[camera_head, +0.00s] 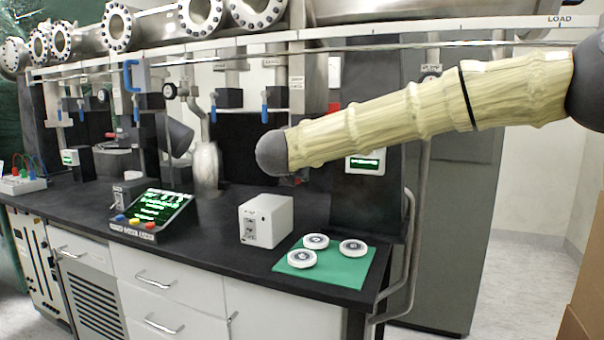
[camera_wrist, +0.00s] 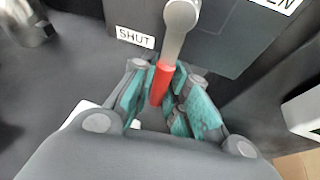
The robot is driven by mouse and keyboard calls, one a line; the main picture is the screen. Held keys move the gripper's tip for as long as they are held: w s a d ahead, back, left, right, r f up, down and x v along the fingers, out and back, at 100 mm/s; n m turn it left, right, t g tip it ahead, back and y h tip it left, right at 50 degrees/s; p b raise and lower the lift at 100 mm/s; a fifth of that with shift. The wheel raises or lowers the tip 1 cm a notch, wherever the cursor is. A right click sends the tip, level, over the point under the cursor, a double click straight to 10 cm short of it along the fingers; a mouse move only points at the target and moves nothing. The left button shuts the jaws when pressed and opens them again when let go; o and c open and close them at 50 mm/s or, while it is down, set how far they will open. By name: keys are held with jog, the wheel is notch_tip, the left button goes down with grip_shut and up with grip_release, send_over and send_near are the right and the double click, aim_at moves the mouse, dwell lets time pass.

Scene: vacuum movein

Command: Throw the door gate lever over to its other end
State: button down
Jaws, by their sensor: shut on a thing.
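The door gate lever (camera_wrist: 180,22) shows in the wrist view as a grey metal arm with a red grip. It runs from the top centre down between my fingers. My gripper (camera_wrist: 166,88) has teal finger pads on both sides of the red grip and is shut on it. The lever is in front of a dark grey panel. A SHUT label (camera_wrist: 135,37) is to the left of the lever, and a partly cut-off label ending in EN is at the upper right. In the head view my arm hides the gripper, and I cannot make out the lever there.
The black bench (camera_head: 210,245) holds a white box (camera_head: 266,221), a green mat (camera_head: 325,277) with three white discs, and a green-lit display (camera_head: 160,208). Steel pipes with flanges run above. A grey cabinet (camera_head: 452,200) stands on the right, with open floor beyond it.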

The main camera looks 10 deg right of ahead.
jog(key=shift+a+r, duration=0.35)
jog(key=shift+r, duration=0.05)
jog(key=c, duration=1.5)
grip_release()
jog(key=shift+w+a+f, duration=0.1)
jog(key=shift+o, duration=0.2)
jog(key=shift+a+f, duration=0.1)
jog(key=shift+a, duration=0.15)
jog(key=shift+d+f, duration=0.15)
jog(key=shift+d, duration=0.15)
jog(key=shift+d, duration=0.1)
jog(key=v, duration=1.2)
